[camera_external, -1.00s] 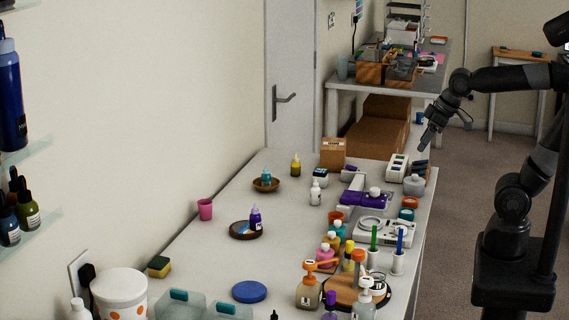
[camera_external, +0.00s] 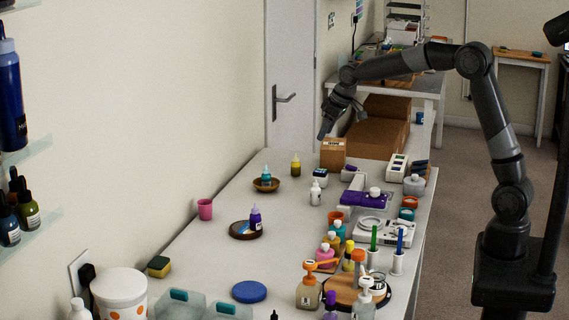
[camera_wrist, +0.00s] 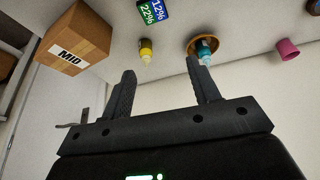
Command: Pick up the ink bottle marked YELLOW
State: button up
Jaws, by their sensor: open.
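A small bottle with yellow ink and a dark lower part (camera_external: 296,167) stands upright near the far left edge of the white table; no marking is readable on it. A yellow bottle with a pale tip shows in the wrist view (camera_wrist: 146,52), ahead of and between my fingers. My gripper (camera_external: 324,134) hangs in the air above the far end of the table, right of and higher than this bottle. Its two fingers (camera_wrist: 160,68) are apart with nothing between them.
A cyan bottle sits in a wooden bowl (camera_external: 275,187) beside the yellow one. A cardboard box (camera_external: 333,153) stands close on the right, below my gripper. A white bottle (camera_external: 315,194) and a pink cup (camera_external: 205,210) are nearer. Many bottles crowd the table's right side.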

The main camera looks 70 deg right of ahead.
send_near(298, 159)
notch_tip(298, 159, down, 2)
jog(key=x, duration=0.5)
jog(key=shift+s+d+f, duration=0.2)
jog(key=shift+d+f, duration=0.05)
jog(key=shift+m, duration=0.3)
jog(key=w+f, duration=0.3)
jog(key=shift+f, duration=0.3)
jog(key=shift+w+f, duration=0.15)
jog(key=shift+f, duration=0.4)
jog(key=shift+c, duration=0.4)
jog(key=c, duration=1)
jog(key=shift+r, duration=0.15)
